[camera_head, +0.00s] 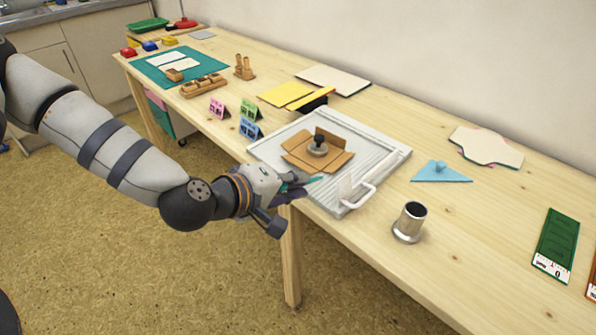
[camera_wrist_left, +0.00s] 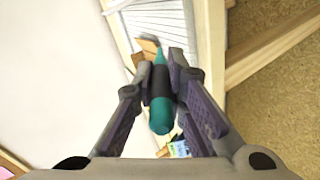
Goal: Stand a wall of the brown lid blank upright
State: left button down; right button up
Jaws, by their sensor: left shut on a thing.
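The brown lid blank (camera_head: 296,152) lies on the pale board of a paper trimmer (camera_head: 268,147), its flaps spread around the middle. The far flap looks tilted up; the others look nearly flat. A round grey weight with a black knob (camera_head: 318,147) sits on its centre. My left gripper (camera_head: 302,184) is at the near edge of the trimmer, in front of the blank and apart from it. It is shut on a teal tool with a dark middle band (camera_wrist_left: 160,115), whose tip points toward the blank. A brown part of the blank (camera_wrist_left: 149,45) shows beyond the tip. My right gripper is out of view.
The trimmer's white handle (camera_head: 362,194) stands at its near right. A metal cup (camera_head: 410,222) and a blue triangle (camera_head: 440,173) are to the right. Small folded cards (camera_head: 250,118) stand to the left, with yellow sheets (camera_head: 285,92) behind. The wall bounds the back.

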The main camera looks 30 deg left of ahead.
pick_arm(q)
jog(key=shift+f, duration=0.9)
jog(key=shift+w+d+r, duration=0.15)
jog(key=shift+w, duration=0.35)
jog(key=shift+w+d+b, duration=0.25)
jog(key=shift+w+b, duration=0.05)
jog(key=shift+w, duration=0.65)
jog(key=shift+w+d+b, duration=0.25)
jog(key=shift+w, duration=0.65)
jog(key=shift+w+a+r+p, duration=0.15)
jog(key=shift+w+r+p, duration=0.2)
jog(key=shift+r, duration=0.3)
jog(key=shift+w+a+r+p, duration=0.1)
jog(key=shift+r+p, duration=0.35)
jog(key=shift+r, duration=0.15)
jog(key=shift+w+a+r, duration=0.15)
jog(key=shift+a, duration=0.35)
jog(key=shift+a+f, duration=0.25)
jog(key=shift+a, duration=0.1)
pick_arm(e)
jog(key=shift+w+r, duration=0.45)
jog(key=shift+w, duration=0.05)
pick_arm(q)
jog(key=shift+p, duration=0.3)
